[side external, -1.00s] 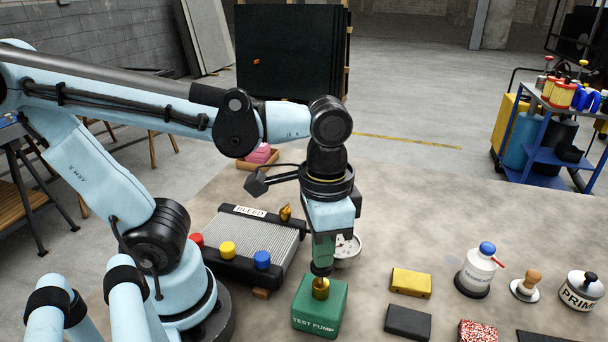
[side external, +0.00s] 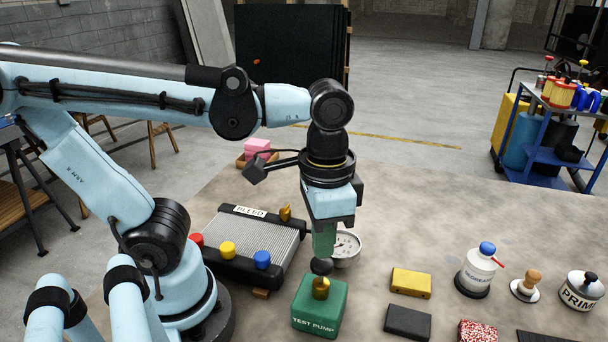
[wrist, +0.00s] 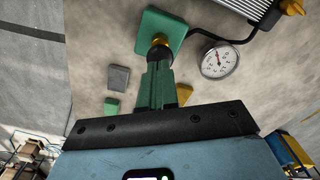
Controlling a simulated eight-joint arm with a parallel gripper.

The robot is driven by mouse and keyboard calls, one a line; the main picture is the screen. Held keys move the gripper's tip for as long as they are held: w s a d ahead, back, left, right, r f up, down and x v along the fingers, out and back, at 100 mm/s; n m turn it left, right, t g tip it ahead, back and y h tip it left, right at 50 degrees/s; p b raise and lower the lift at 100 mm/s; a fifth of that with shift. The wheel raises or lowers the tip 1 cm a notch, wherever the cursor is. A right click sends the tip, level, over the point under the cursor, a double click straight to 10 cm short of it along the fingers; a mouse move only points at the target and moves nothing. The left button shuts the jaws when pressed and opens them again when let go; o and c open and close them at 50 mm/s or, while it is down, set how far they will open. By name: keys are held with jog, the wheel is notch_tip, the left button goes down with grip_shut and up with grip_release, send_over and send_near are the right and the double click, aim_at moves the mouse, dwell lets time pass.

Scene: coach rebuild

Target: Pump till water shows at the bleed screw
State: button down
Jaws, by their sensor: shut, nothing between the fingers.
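The green test pump (side external: 318,312) stands on the table with a brass collar (side external: 321,288) and a black knob (side external: 321,266) on top. My gripper (side external: 322,256) is shut and points down at the knob, touching or just above it; I cannot tell which. In the wrist view the fingertips (wrist: 158,65) line up with the knob. The radiator (side external: 262,238) lies behind, with a BLEED label (side external: 250,212) and a brass bleed screw (side external: 285,212). No water is visible at the screw.
To the right are a yellow block (side external: 411,282), a dark block (side external: 408,322), a white bottle (side external: 480,271), a wooden-handled stamp (side external: 528,286) and a PRIME pot (side external: 581,291). The table's back right is clear.

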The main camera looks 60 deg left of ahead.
aim_at(322, 261)
jog(key=shift+f, duration=0.15)
jog(key=shift+f, duration=1.9)
jog(key=shift+r, duration=2.1)
jog(key=shift+f, duration=0.1)
